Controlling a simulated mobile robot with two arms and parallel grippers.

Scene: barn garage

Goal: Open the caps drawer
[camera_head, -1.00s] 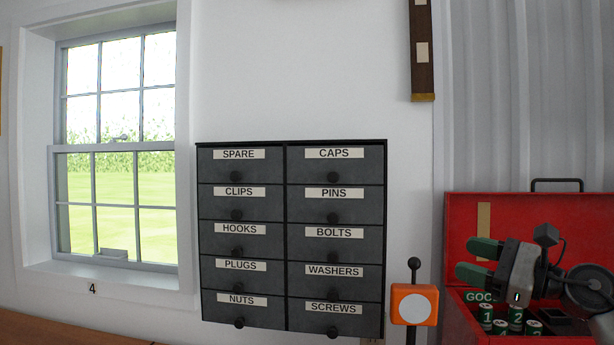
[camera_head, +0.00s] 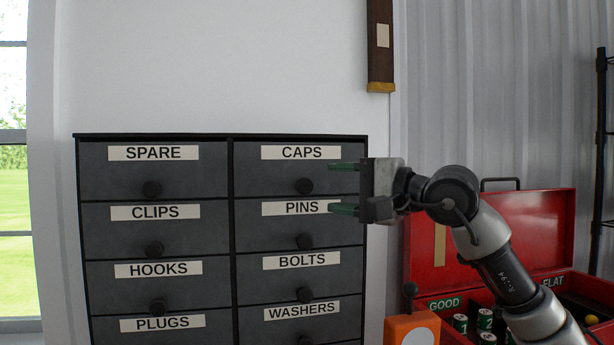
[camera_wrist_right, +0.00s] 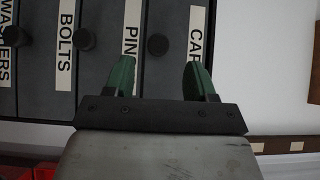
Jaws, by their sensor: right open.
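The caps drawer (camera_head: 270,170) is the top right drawer of a dark cabinet, shut, with a white CAPS label (camera_head: 300,152) and a round black knob (camera_head: 304,186). My right gripper (camera_head: 343,188) is open and empty, its green fingers pointing left, just right of the knob in the head view. In the right wrist view its fingertips (camera_wrist_right: 160,75) are spread at the CAPS and PINS drawers. A black knob (camera_wrist_right: 157,44) shows ahead, between and beyond the fingers, apart from them. My left gripper is not in view.
Below is the pins drawer (camera_head: 270,230) with its own knob; other labelled drawers fill the cabinet. A red toolbox (camera_head: 455,240) with green cells stands at the right, and an orange box (camera_head: 412,330) beside it. A window is at the left.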

